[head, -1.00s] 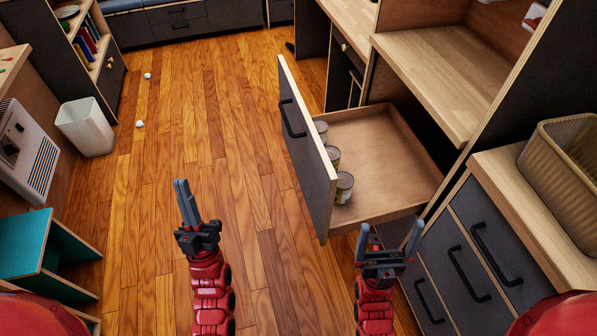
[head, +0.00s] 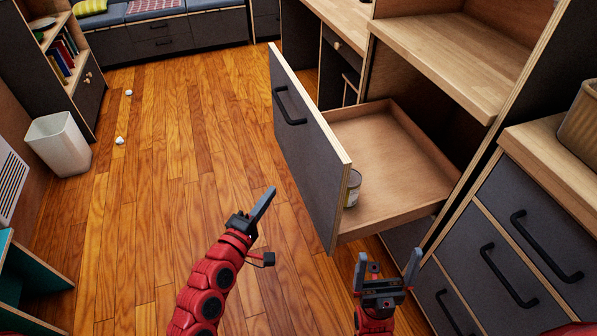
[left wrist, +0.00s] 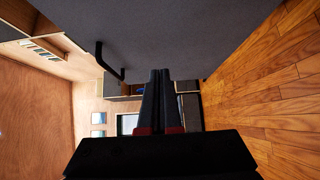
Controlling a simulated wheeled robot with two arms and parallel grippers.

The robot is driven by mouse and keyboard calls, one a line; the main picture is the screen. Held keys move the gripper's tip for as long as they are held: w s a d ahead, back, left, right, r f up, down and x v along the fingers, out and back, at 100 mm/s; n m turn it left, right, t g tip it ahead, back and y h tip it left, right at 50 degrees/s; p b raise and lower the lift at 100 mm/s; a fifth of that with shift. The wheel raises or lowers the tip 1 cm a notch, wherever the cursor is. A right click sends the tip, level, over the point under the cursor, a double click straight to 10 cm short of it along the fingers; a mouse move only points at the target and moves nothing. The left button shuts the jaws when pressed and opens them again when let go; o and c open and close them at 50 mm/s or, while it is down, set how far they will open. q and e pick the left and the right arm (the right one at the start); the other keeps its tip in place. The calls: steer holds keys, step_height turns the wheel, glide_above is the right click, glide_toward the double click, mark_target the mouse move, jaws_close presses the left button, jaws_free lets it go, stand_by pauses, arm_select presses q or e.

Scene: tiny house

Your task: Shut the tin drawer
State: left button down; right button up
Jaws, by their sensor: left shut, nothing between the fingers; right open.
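The tin drawer stands pulled out, its dark front panel (head: 305,150) facing left with a black handle (head: 289,105). A tin (head: 352,188) stands inside the drawer against the front panel; the panel hides the rest of that side. My left gripper (head: 264,202) is shut and empty, in front of the panel's outer face and apart from it in the head view. In the left wrist view the shut fingers (left wrist: 159,95) point along the grey panel (left wrist: 190,35), with the handle (left wrist: 108,62) to their upper left. My right gripper (head: 388,272) is open and empty, below the drawer's near side.
A cabinet with closed drawers (head: 500,260) stands at the right, with a woven basket (head: 582,122) on top. A white bin (head: 60,145) and two small white crumpled pieces (head: 119,141) are on the floor at the left. The wooden floor (head: 180,150) between is clear.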

arm_select(q)
steer(key=x, duration=0.3)
steer(key=d+x, duration=0.1)
steer(key=x, duration=0.3)
steer(key=s+d+x, duration=0.1)
steer(key=x, duration=0.2)
steer(key=shift+w+r, duration=0.1)
steer(key=shift+w, duration=0.1)
steer(key=shift+w+d, duration=0.15)
steer(key=shift+d, duration=0.3)
